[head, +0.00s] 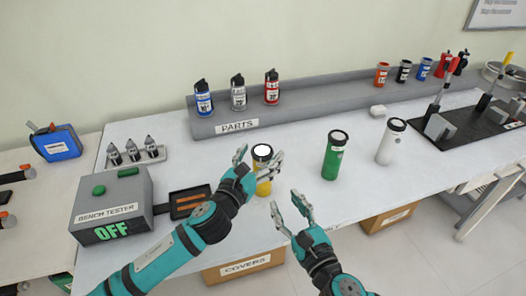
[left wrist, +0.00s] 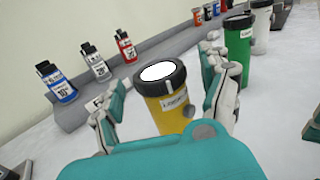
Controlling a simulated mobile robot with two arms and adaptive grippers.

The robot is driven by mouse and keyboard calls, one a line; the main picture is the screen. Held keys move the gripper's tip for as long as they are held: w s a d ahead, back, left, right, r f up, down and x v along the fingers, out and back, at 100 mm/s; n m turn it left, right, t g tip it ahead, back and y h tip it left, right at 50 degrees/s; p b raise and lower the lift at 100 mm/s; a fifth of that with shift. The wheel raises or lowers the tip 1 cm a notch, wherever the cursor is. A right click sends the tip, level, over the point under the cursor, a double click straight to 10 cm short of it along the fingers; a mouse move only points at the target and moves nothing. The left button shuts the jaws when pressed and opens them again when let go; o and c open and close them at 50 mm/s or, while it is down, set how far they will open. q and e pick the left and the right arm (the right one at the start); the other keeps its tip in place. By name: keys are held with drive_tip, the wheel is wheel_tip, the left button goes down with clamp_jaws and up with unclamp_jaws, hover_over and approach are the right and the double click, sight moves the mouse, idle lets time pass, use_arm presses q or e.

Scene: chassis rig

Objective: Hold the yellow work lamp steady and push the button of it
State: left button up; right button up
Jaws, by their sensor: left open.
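The yellow work lamp (head: 263,188) stands upright on the bench, with a white lens and a dark top rim. My left gripper (head: 260,156) is open around it in the head view and partly covers it. In the left wrist view the lamp (left wrist: 170,113) stands between the two spread fingers, with a gap on the left side. A grey round piece shows low on its right side; I cannot tell whether it is the button. My right gripper (head: 288,203) is open and empty, in front and right of the lamp.
A green lamp (head: 335,155) and a white lamp (head: 391,141) stand to the right. The bench tester (head: 112,205), showing OFF, is at left. Spray bottles stand on the grey parts shelf (head: 330,105) behind. Bench surface between the lamps is clear.

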use_arm(q)
drive_tip(key=shift+x, duration=1)
drive_tip(key=c, duration=1.6)
clamp_jaws()
use_arm(e)
clamp_jaws()
